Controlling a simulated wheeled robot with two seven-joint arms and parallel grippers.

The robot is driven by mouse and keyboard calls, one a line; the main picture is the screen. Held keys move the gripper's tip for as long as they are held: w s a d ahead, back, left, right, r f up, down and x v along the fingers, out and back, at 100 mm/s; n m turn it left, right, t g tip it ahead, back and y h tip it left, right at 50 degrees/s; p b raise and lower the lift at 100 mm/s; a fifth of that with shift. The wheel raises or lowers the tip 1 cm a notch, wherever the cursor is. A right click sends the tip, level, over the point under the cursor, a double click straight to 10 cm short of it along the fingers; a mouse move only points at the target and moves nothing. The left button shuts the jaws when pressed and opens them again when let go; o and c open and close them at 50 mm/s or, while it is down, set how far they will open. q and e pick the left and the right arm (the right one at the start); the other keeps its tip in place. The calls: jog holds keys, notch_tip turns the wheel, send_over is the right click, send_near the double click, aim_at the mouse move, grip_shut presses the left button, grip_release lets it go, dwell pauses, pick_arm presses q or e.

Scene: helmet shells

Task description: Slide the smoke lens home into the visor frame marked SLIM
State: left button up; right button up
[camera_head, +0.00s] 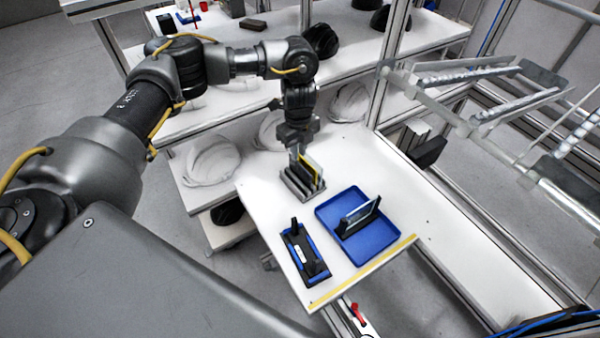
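My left gripper (296,153) points down over a grey slotted rack (298,190) at the back of the white table. Its fingertips are at the upper edges of the upright plates in the rack; whether they are closed on one is too small to tell. A yellow-edged plate (314,168) stands in the rack just right of the fingers. I cannot make out which plate is the smoke lens. Another dark upright frame (359,217) stands in the blue tray (377,252). No SLIM marking is readable. My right gripper is out of view.
The white table (262,190) has bare room left of the rack and at its right side. A yellow strip (365,270) runs along its front edge. White helmet shells (212,160) sit on a shelf behind left. A metal frame post (391,60) rises behind the table.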

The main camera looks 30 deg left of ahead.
aim_at(300, 173)
pick_arm(q)
jog(key=shift+d+f, duration=0.1)
notch_tip(300, 173, down, 5)
jog(key=shift+r+p, duration=0.1)
jog(key=shift+p, duration=0.3)
jog(key=shift+c, duration=0.3)
grip_shut()
